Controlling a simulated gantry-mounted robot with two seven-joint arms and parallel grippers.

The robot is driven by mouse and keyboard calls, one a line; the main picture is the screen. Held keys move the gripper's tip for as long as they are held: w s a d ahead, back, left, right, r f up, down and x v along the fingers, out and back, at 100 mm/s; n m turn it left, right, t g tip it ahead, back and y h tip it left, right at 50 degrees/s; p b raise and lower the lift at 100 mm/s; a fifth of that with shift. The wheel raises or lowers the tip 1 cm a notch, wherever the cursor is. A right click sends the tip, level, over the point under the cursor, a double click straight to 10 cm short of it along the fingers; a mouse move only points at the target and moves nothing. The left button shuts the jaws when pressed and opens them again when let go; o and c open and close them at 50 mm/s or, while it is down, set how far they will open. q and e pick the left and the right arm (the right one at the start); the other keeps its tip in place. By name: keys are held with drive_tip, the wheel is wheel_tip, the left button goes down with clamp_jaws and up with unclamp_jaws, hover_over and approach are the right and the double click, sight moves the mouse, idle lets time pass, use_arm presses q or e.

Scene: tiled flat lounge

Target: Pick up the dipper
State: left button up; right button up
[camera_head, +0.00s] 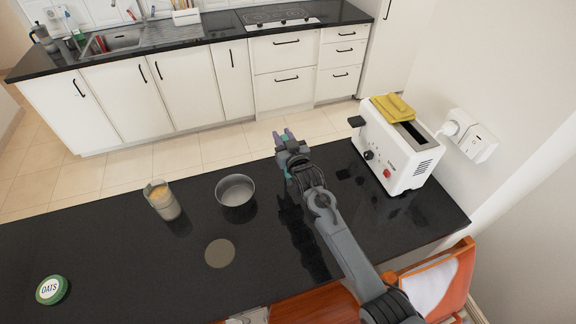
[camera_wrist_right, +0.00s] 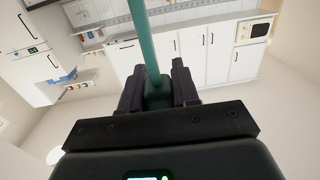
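A teal rod, which looks like the handle of the dipper (camera_wrist_right: 149,42), stands between the fingers of my right gripper (camera_wrist_right: 157,85) in the right wrist view. The fingers close on its thicker lower part. In the head view my right gripper (camera_head: 284,138) is over the far edge of the black counter, with small teal and purple parts showing at it. The rest of the dipper is hidden or too small to make out. My left gripper is not in view.
On the black counter (camera_head: 110,260) stand a grey pot (camera_head: 236,192), a jar with yellowish contents (camera_head: 163,201), a round OATS tin (camera_head: 52,290) and a flat round disc (camera_head: 220,253). A white toaster (camera_head: 397,150) with a yellow cloth (camera_head: 390,105) stands right of my gripper.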

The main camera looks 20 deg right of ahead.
clamp_jaws()
